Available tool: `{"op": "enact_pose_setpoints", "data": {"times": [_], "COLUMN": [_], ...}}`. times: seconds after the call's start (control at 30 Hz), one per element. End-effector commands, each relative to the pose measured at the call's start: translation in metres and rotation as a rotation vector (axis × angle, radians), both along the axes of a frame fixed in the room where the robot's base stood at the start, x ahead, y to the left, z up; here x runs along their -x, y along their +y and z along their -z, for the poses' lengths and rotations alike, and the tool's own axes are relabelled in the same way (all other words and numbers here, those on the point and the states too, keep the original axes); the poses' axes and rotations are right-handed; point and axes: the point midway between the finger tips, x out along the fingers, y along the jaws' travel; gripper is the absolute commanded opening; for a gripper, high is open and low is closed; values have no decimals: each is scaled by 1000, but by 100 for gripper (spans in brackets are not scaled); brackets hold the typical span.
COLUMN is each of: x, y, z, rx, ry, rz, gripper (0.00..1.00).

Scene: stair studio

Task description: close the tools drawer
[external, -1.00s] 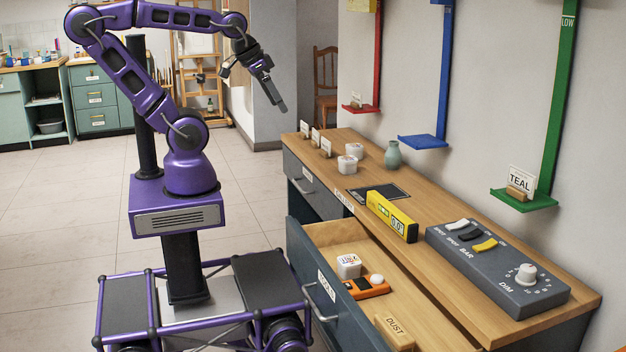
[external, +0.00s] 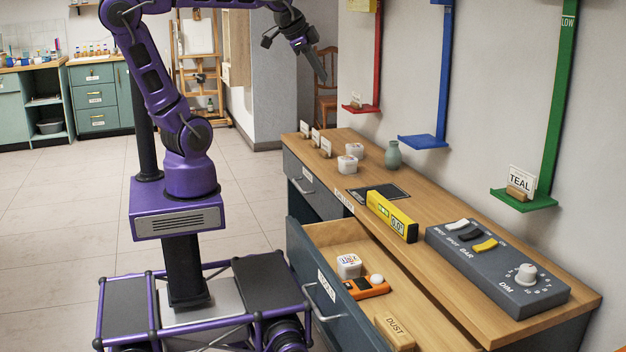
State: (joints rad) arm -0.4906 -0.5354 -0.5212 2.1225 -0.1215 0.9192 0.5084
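The tools drawer (external: 345,318) is pulled out toward my base from the front of the wooden-topped bench. Its grey front has a pale label (external: 327,285) and a bar handle (external: 318,303). Inside lie a white cube-like item with print (external: 348,266), an orange device with a white knob (external: 367,287) and a wooden block marked DUST (external: 395,332). The drawer's near end is cut off by the frame. My gripper (external: 322,76) is raised high above the bench's far end, well away from the drawer. Its fingers look dark and blurred together, so opening is unclear.
Floor is clear left of my base.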

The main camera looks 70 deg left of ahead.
Motion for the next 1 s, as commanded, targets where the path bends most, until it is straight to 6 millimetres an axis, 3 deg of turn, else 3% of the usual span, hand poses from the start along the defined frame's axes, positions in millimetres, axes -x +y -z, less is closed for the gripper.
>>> {"op": "enact_pose_setpoints", "data": {"times": [0.2,0.4,0.7,1.0], "x": [-71,-119,-151,-168], "y": [-40,-71,-91,-98], "z": [-23,-47,-79,-110], "rx": [-134,-194,-230,-255], "ry": [10,-22,-96,-176], "rz": [287,534,731,852], "gripper": [0,0,0,0]}}
